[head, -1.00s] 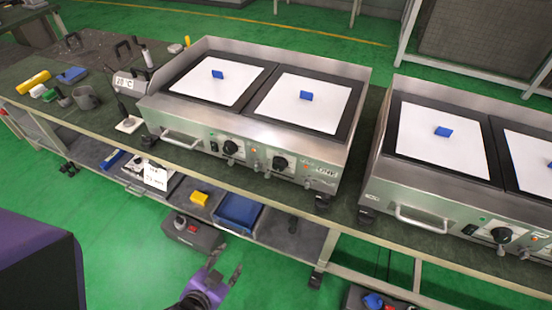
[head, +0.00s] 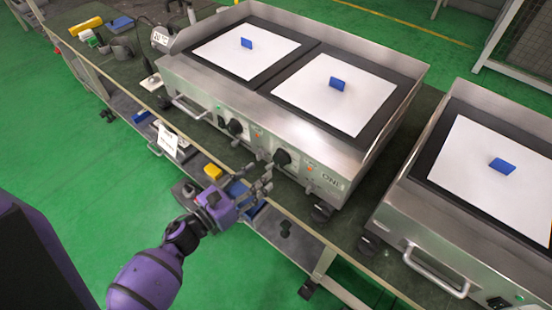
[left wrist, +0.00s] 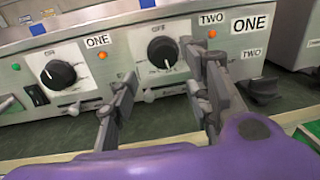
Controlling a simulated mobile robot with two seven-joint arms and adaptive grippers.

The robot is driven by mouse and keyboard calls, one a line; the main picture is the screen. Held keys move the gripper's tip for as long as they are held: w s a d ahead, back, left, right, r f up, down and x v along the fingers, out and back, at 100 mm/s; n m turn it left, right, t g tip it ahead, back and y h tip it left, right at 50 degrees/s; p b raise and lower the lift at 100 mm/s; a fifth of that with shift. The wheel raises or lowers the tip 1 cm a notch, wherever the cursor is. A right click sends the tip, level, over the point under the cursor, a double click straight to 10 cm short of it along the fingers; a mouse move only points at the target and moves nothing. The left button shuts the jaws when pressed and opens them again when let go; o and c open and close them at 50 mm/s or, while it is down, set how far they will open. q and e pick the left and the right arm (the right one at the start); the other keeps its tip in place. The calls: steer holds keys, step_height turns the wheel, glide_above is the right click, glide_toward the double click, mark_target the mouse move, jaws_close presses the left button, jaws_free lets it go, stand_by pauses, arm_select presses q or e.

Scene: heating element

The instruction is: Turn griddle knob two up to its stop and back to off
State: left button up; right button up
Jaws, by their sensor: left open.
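The griddle (head: 270,110) stands on the bench with two black knobs on its steel front. Knob two (head: 282,158) is the right one; in the left wrist view knob two (left wrist: 162,51) sits beside the label "TWO" and a lit orange lamp. Knob one (head: 234,127) is to its left, and also shows in the left wrist view (left wrist: 58,74) under the label "ONE". My left gripper (head: 254,180) is open and empty, in front of the panel and just short of knob two. In the left wrist view its fingers (left wrist: 160,88) spread below and either side of knob two, apart from it. My right gripper is not in view.
A second griddle (head: 490,170) stands to the right. A yellow block (head: 213,172) lies on the lower shelf. White sheets with blue blocks lie on the griddle top.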

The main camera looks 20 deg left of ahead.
mark_target(275, 160)
arm_select(q)
steer(key=p+x, duration=0.1)
steer(key=x, duration=0.5)
steer(key=shift+w+r, duration=0.1)
steer(key=shift+w+d, duration=0.3)
steer(key=shift+w, duration=0.35)
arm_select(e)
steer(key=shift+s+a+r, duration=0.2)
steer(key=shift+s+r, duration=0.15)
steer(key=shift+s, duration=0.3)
arm_select(q)
steer(key=c, duration=1.1)
